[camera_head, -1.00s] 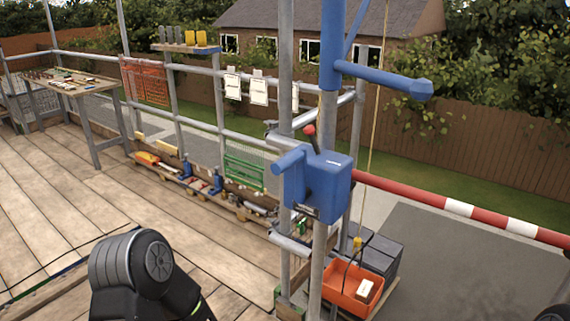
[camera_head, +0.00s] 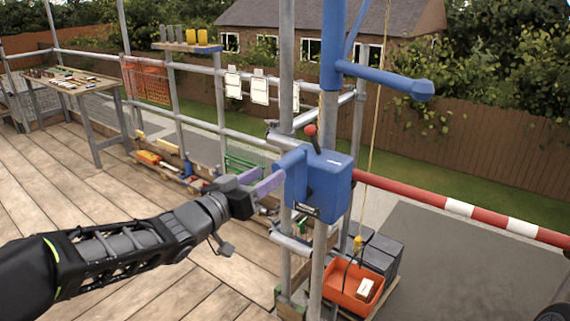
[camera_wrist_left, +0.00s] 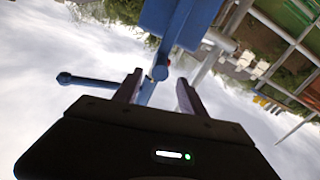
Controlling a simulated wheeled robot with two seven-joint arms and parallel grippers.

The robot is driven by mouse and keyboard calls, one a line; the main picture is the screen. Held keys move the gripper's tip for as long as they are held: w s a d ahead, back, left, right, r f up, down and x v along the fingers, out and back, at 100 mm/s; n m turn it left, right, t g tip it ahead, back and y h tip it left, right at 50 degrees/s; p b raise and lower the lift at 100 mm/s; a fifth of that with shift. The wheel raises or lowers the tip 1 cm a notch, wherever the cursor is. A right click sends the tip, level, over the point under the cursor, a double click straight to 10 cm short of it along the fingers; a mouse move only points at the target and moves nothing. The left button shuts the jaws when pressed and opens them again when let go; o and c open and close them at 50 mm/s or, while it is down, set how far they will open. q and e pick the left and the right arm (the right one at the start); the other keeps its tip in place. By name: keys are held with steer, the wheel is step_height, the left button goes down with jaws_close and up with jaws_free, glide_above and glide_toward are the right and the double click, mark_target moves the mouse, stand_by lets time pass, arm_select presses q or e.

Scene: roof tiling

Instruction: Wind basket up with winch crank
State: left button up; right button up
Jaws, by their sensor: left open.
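The blue winch box (camera_head: 328,187) is fixed to the scaffold post, with a blue crank handle (camera_head: 290,160) sticking out to its left. My left gripper (camera_head: 268,184) is open beside the crank, its purple-grey fingers pointing at the winch. In the left wrist view the rounded crank end (camera_wrist_left: 160,73) appears between the two open finger tips (camera_wrist_left: 159,78); I cannot tell whether they touch it. The orange basket (camera_head: 345,302) hangs low or rests at the bottom, with a pale block in it, below a yellow hook (camera_head: 357,243) and rope (camera_head: 375,110). My right gripper is not in view.
A red-knobbed lever (camera_head: 310,131) stands on top of the winch. A blue jib (camera_head: 385,78) reaches right above it. Scaffold posts and a red-white rail (camera_head: 460,208) are close by. Dark stacked blocks (camera_head: 378,255) stand by the basket. The plank deck at left is mostly clear.

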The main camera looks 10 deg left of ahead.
mark_target(285, 163)
arm_select(q)
steer(key=p+x, duration=0.1)
steer(key=x, duration=0.7)
steer(key=shift+s, duration=0.1)
jaws_close()
stand_by(0.5)
stand_by(0.9)
